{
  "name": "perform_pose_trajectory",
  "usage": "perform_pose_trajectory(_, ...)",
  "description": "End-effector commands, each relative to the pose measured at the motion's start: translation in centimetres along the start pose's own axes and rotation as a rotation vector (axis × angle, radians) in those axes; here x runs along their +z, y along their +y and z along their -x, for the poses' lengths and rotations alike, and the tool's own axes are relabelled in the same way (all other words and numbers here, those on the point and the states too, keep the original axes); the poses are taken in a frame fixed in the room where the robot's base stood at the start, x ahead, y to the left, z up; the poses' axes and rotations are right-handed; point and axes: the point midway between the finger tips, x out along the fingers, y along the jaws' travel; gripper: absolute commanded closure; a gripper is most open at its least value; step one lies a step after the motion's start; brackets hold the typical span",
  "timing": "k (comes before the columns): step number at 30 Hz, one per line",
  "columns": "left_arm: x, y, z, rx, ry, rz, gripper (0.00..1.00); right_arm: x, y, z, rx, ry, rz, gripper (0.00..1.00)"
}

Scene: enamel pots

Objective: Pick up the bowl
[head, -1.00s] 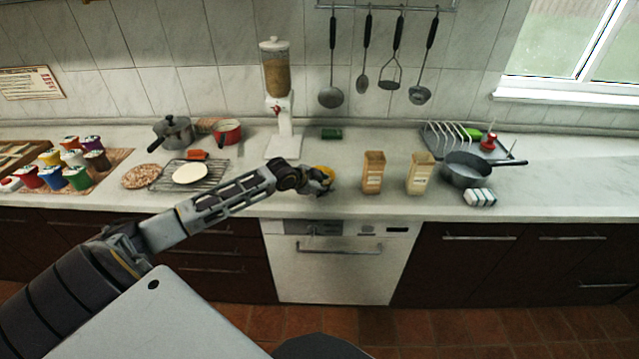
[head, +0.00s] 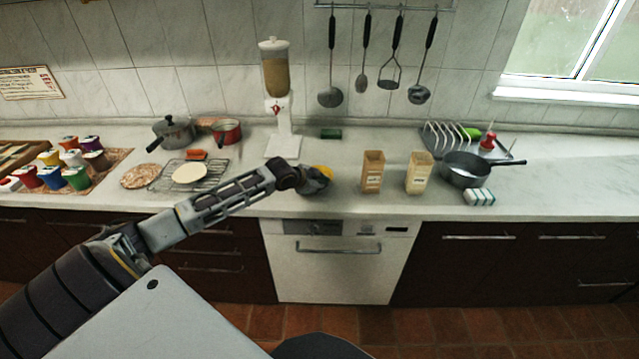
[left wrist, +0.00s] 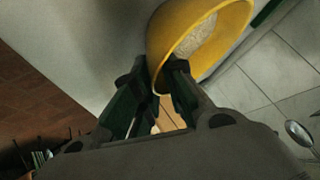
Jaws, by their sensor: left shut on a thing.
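The yellow bowl (left wrist: 190,32) is at the top middle of the left wrist view, tilted, with pale grainy contents or a pale inside showing. In the head view a small part of the bowl (head: 322,170) shows behind my gripper on the counter below the dispenser. My left gripper (head: 318,182) is at the bowl, hiding most of it. In the left wrist view its fingertips (left wrist: 160,74) are shut on the near rim of the bowl. Whether the bowl touches the counter cannot be told. My right gripper is not in view.
A cereal dispenser (head: 283,100) stands behind the bowl. Two open cartons (head: 372,172) (head: 418,172) stand to its right, then a pan (head: 468,168). A rack with a pale round item (head: 189,173) lies to the left. The counter's front edge (head: 340,213) is close.

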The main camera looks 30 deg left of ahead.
Motion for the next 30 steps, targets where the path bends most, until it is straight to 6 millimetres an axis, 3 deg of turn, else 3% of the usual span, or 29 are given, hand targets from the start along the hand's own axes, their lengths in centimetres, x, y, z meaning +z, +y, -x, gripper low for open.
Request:
perform_pose_trajectory(12,-1.2,-0.8,1.2,-0.002,0.001,0.0,1.0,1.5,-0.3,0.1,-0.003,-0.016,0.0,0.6)
perform_pose_trajectory(30,-6.1,-4.0,6.1,-0.001,0.001,0.0,1.0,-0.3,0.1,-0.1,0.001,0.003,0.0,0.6)
